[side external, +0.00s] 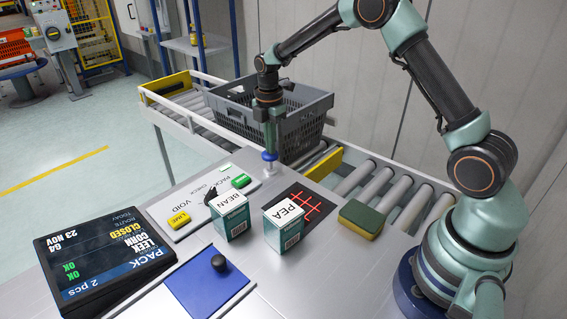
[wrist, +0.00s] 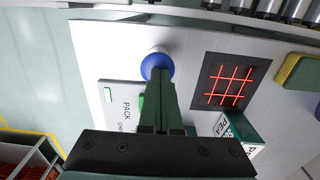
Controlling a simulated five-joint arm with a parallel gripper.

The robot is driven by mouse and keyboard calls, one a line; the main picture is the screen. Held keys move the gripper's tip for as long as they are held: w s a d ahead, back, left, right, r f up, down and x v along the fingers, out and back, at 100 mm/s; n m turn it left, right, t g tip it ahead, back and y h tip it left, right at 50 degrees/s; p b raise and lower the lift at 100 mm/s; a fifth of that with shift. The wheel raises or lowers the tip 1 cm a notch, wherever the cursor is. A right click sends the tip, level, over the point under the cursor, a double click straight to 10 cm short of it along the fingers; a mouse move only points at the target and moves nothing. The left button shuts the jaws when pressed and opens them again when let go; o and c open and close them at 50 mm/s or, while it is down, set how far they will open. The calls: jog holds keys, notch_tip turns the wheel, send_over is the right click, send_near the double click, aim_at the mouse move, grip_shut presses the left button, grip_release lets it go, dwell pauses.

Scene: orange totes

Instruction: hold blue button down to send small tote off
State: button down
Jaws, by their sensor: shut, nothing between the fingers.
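The blue button (side external: 269,157) is a round blue cap on a pale base, standing on the grey worktop near the conveyor. My gripper (side external: 270,147) is shut and points straight down, its tip at the top of the button. In the wrist view the shut gripper (wrist: 158,77) covers part of the blue button (wrist: 151,66). The tip seems to touch the cap; I cannot tell how far the cap is pressed. A grey slatted tote (side external: 310,119) sits on the roller conveyor behind my gripper; my wrist hides part of it.
A BEAN box (side external: 230,216) and a PEA box (side external: 287,225) stand in front of the button. A red-lined grid (side external: 298,203), a sponge (side external: 361,219), a black display (side external: 102,256) and a blue pad with a black knob (side external: 218,263) are also on the worktop.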

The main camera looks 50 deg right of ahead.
notch_tip(320, 180, up, 10)
dwell(0.3)
jog(key=shift+r, duration=0.15)
jog(key=s+a+r+m+t, duration=0.3)
jog(key=s+r+m, duration=0.5)
jog(key=s+r, duration=0.15)
jog(key=s+a+f+m+t, duration=0.1)
jog(key=s+a+m+t, duration=0.1)
jog(key=s+m, duration=0.8)
jog(key=shift+s+f+t, duration=0.3)
jog(key=shift+s, duration=0.55)
dwell(1.4)
